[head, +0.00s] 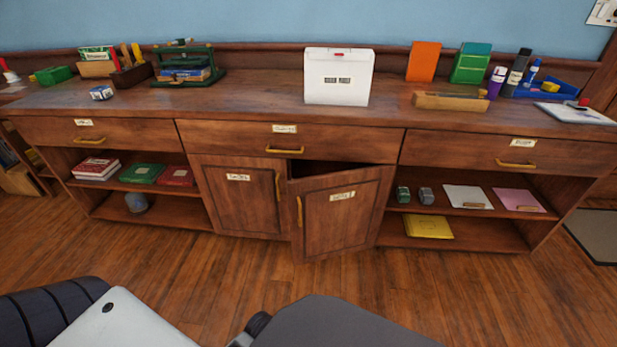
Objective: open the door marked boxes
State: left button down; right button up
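Two cabinet doors sit in the middle of the wooden bookcase. The left door (240,205) is flush and shut, with a brass handle (278,187) on its right side and a small label (238,177). The right door (338,225) stands partly open, swung out toward me, with a dark gap above it. Its brass handle (300,211) is on its left side and its label (342,196) is near the top. Both labels are too small to read, so I cannot tell which says boxes. Neither gripper is visible; only parts of my arms and body show at the bottom.
Closed drawers run above the doors, including the middle drawer (290,141). Open shelves flank the doors, with books (97,169) at left and a yellow folder (428,227) at right. A white box (338,77) stands on top. The wooden floor (400,290) in front is clear.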

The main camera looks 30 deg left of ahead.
aim_at(334, 215)
jog(key=i+j+z, duration=0.15)
jog(key=j, duration=0.6)
jog(key=j+z, duration=0.15)
jog(key=j, duration=0.6)
